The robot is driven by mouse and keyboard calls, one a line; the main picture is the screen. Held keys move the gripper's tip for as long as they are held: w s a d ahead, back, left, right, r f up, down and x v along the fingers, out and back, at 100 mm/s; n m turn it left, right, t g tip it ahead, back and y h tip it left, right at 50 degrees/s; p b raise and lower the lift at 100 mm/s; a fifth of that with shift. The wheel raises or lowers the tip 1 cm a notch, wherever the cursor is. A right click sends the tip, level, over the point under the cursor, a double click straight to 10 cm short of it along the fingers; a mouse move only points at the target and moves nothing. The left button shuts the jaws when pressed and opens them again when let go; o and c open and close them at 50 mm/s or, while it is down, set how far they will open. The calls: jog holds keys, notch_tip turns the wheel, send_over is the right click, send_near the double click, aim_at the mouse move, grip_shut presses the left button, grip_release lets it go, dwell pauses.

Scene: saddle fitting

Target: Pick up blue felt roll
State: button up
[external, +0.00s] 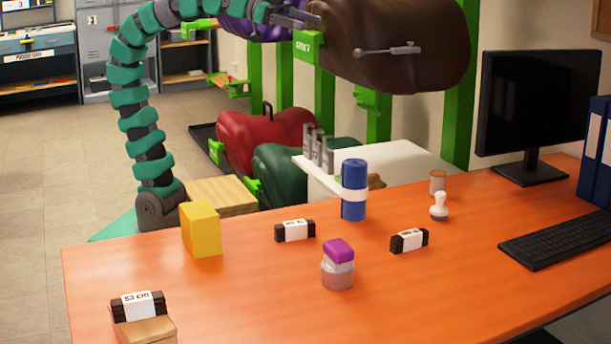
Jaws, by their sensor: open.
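The blue felt roll (353,207) stands upright near the back edge of the orange desk, with a white band around its middle. My gripper (317,22) is at the top of the view, in front of the brown saddle (405,45), high above the desk and well away from the roll. It is open, and I see nothing held in it. My teal arm curves up from its base at the left behind the desk.
On the orange desk (470,290) are a yellow block (201,229), a purple-topped jar (338,272), a white stamp (439,207) and labelled dark pieces (295,231). A monitor (535,105) and keyboard (560,240) stand right. A white stand (390,165) is behind the roll.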

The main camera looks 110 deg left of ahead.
jog(key=w+f+m+g+p, duration=0.4)
jog(key=w+f+p, duration=0.15)
jog(key=w, duration=0.25)
jog(key=m+g+p, duration=1.1)
jog(key=m+p, duration=0.2)
jog(key=p, duration=0.2)
send_over(355, 179)
jog(key=a, duration=0.3)
notch_tip(355, 179, down, 18)
jog(key=f, duration=0.1)
jog(key=shift+s+f+m+p, duration=0.35)
jog(key=shift+s+f+m, duration=0.05)
jog(key=shift+s+f, duration=0.15)
notch_tip(355, 179, down, 13)
jog(key=shift+a+f+b, duration=0.15)
jog(key=shift+f+b, duration=0.05)
jog(key=shift+b, duration=0.35)
jog(key=shift+w+r, duration=0.1)
jog(key=c, duration=1.1)
